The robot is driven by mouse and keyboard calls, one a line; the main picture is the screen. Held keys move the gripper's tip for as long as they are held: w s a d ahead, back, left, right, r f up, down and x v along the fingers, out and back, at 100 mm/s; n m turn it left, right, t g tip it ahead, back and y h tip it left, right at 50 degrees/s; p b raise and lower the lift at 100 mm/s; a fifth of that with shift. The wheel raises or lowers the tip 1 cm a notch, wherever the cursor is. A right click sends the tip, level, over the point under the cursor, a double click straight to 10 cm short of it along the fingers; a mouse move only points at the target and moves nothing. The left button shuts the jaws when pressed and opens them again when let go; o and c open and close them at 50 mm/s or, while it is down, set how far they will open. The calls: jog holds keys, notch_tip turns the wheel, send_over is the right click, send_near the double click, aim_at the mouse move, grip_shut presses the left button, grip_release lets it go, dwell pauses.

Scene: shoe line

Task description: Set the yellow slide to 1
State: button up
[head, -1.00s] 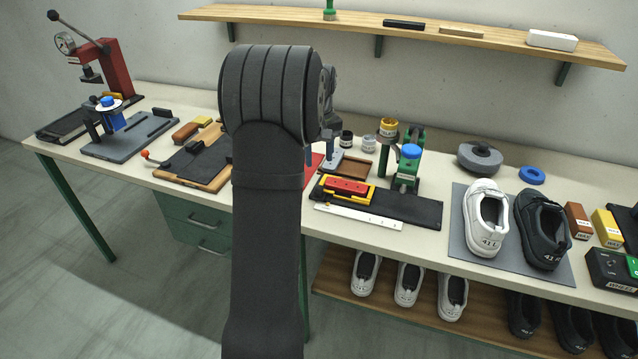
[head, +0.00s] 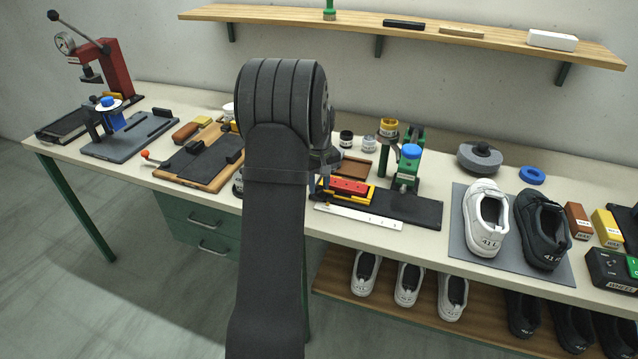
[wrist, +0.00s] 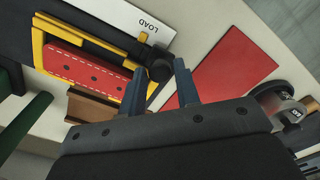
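The yellow slide (head: 342,198) is a yellow frame around a red block, at the left end of a black track (head: 415,208) in the head view. A white strip (head: 357,218) runs along its front; the wrist view shows LOAD on it, while its other marks are too small to read. In the wrist view the slide (wrist: 85,33) lies upper left, with a black knob (wrist: 160,68) at its end. My gripper (wrist: 160,67) is open, its blue-grey fingers on either side of the knob with small gaps. In the head view my gripper (head: 325,183) is partly hidden by my arm.
A green stand with a blue cap (head: 410,152) rises just behind the track. A brown tray (head: 354,168) and small jars (head: 369,144) stand behind the slide. A red sheet (wrist: 222,80) lies beside the knob. The track right of the slide is clear.

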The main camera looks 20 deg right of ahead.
grip_shut()
jog(key=s+d, duration=0.9)
jog(key=shift+d, duration=0.1)
jog(key=shift+o, duration=2.2)
grip_release()
notch_tip(320, 180, up, 18)
jog(key=shift+f, duration=0.25)
jog(key=shift+f, duration=0.15)
